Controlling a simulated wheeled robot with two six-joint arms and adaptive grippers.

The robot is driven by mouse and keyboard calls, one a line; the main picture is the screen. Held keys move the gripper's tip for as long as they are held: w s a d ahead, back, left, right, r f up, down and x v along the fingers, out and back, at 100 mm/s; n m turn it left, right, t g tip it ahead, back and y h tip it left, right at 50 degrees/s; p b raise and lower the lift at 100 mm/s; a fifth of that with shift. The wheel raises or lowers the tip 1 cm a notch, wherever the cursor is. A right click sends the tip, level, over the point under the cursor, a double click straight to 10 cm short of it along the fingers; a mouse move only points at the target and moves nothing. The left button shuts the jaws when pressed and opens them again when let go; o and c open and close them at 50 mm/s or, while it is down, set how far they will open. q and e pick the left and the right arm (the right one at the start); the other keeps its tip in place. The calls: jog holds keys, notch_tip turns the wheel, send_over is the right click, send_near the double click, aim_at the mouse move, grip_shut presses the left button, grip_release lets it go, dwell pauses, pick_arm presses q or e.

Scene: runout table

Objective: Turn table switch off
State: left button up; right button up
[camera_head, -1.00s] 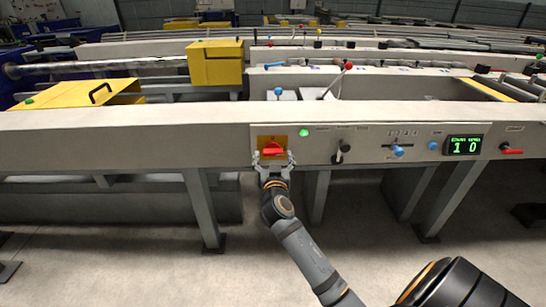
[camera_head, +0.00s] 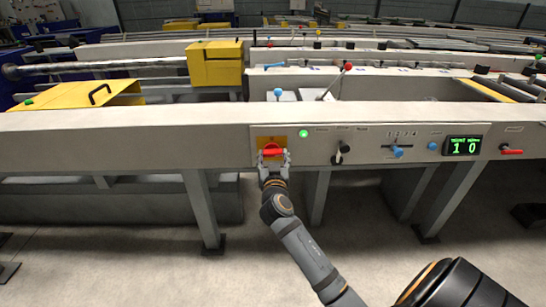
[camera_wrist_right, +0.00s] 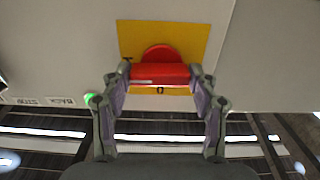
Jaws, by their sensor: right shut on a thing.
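The table switch is a red rotary handle (camera_head: 272,151) on a yellow plate (camera_head: 265,140), set in the light grey front panel of the table. In the right wrist view the red handle (camera_wrist_right: 160,74) lies level across the yellow plate (camera_wrist_right: 190,37), with a small mark below it. My right gripper (camera_head: 273,157) is shut on the handle, one finger at each end; its fingers also show in the right wrist view (camera_wrist_right: 160,80). A green lamp (camera_head: 303,133) beside the plate is lit. My left gripper is not in view.
Right of the switch the panel (camera_head: 320,155) carries a black lever (camera_head: 341,152), a blue slider knob (camera_head: 398,152), a blue button (camera_head: 433,146), a lit display (camera_head: 462,145) reading 1 0 and a red lever (camera_head: 511,150). Table legs (camera_head: 203,210) stand below; floor in front is clear.

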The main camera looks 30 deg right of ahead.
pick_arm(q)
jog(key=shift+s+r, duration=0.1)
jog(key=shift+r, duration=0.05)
pick_arm(e)
jog(key=shift+n+p, duration=0.35)
jog(key=shift+n, duration=0.45)
jog(key=shift+r+n+p, duration=0.1)
jog(key=shift+n+p, duration=0.25)
jog(key=shift+n, duration=0.45)
pick_arm(q)
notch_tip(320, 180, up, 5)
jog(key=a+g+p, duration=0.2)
jog(key=p, duration=0.1)
pick_arm(e)
jog(key=n, duration=0.5)
jog(key=shift+n, duration=0.7)
jog(key=n+p, duration=0.3)
jog(key=n, duration=0.4)
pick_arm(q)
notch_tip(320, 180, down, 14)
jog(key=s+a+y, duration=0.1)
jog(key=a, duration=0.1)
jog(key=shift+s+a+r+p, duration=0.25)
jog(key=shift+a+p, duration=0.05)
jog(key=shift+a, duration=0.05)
pick_arm(e)
jog(key=shift+n, duration=0.6)
